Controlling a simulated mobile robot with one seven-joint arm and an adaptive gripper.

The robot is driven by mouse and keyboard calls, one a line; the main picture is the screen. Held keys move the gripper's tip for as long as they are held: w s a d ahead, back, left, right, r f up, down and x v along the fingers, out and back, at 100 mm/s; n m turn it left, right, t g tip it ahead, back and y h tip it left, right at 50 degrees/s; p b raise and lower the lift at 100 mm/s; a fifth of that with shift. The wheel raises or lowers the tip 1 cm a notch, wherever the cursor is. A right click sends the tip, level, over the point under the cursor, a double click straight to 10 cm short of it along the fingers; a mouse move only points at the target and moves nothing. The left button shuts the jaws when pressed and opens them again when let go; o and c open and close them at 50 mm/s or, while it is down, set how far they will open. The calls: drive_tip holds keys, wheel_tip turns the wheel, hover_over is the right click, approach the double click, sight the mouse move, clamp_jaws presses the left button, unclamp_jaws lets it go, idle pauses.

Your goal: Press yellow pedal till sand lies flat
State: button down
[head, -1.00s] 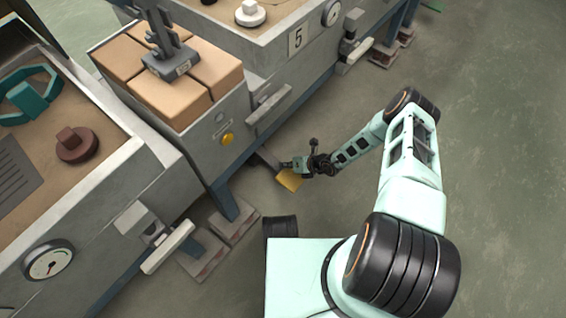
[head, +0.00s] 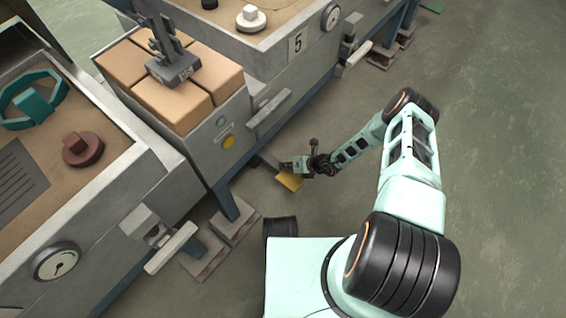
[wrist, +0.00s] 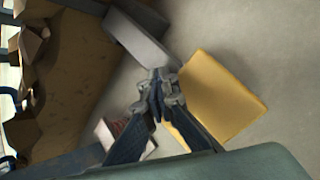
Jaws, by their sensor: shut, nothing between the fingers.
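The yellow pedal (head: 289,182) is a flat plate low beside the middle machine, on the end of a grey bar. In the wrist view the pedal (wrist: 228,92) is a large yellow plate to the right of my fingers. My gripper (head: 287,165) is shut and empty at the pedal's far edge; its fingertips (wrist: 158,82) overlap the pedal's left edge in the wrist view. I cannot tell whether they touch it. Four tan blocks (head: 172,102) fill the top of the middle machine, with a grey fixture on them. A rough brown mass (wrist: 70,75) shows in the wrist view; I cannot tell whether it is sand.
The left machine (head: 110,185) holds a teal ring and a brown knob. The floor (head: 500,150) to the right is clear.

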drive_tip(key=shift+w+a+r+p, duration=0.15)
drive_tip(key=shift+r+p, duration=1.45)
drive_tip(key=shift+r, duration=0.4)
wheel_tip(320, 180, up, 5)
drive_tip(key=p, duration=0.4)
drive_tip(key=shift+w+a, duration=0.1)
